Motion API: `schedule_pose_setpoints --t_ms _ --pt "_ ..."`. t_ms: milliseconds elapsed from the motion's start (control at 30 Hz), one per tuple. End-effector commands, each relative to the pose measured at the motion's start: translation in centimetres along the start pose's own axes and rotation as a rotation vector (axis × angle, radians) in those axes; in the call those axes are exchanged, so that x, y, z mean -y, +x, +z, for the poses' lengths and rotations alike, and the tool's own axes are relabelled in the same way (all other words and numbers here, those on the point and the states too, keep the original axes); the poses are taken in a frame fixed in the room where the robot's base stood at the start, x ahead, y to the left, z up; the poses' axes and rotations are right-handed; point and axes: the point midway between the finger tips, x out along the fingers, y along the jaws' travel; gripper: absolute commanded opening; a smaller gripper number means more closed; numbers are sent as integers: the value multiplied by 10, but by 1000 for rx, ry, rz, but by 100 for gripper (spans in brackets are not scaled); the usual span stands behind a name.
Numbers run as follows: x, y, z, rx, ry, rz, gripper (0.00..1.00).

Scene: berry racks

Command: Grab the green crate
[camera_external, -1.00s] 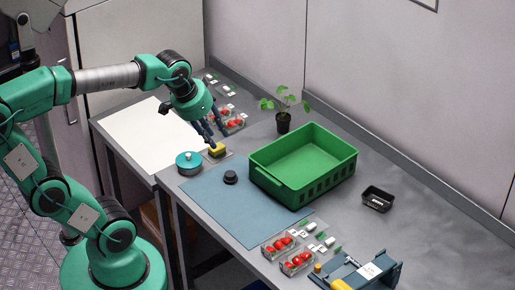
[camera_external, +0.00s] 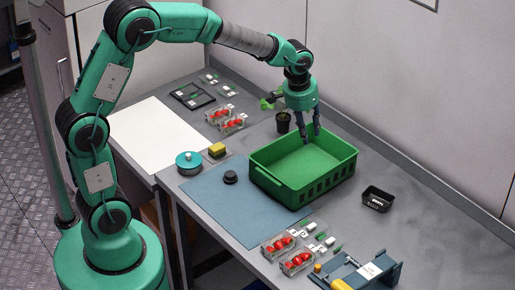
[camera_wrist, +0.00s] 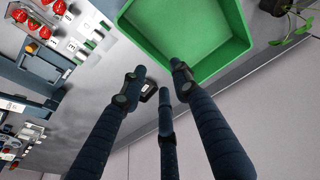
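The green crate (camera_external: 275,181) stands upright and empty on the grey table, partly over the blue mat. In the wrist view its rim (camera_wrist: 189,79) and inside fill the upper middle. My gripper (camera_external: 309,138) points down at the crate's far edge, near the far wall in the external view. In the wrist view its dark fingers (camera_wrist: 158,88) are spread apart with nothing between them, near the crate's rim. Whether a finger touches the rim I cannot tell.
A potted plant (camera_external: 283,122) stands just behind the crate. A small black tray (camera_external: 377,199) lies to its right. Berry punnets (camera_external: 297,262), a blue device (camera_external: 362,276), a black knob (camera_external: 230,177), a teal tin (camera_external: 188,163) and a yellow sponge (camera_external: 217,150) lie around. The blue mat (camera_external: 235,214) is mostly clear.

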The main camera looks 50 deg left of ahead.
Motion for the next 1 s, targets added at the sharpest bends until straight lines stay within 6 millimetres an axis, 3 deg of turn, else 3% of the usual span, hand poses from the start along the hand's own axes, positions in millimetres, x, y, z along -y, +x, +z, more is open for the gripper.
schedule_pose_setpoints --t_ms 100,333,500,1000 --pt "-14 31 -18 28 2 -4 30" --pt "-30 78 -36 60 -1 -11 30" --pt "-35 90 -40 66 -3 -12 30" --pt "-35 98 -39 67 -3 -12 30"
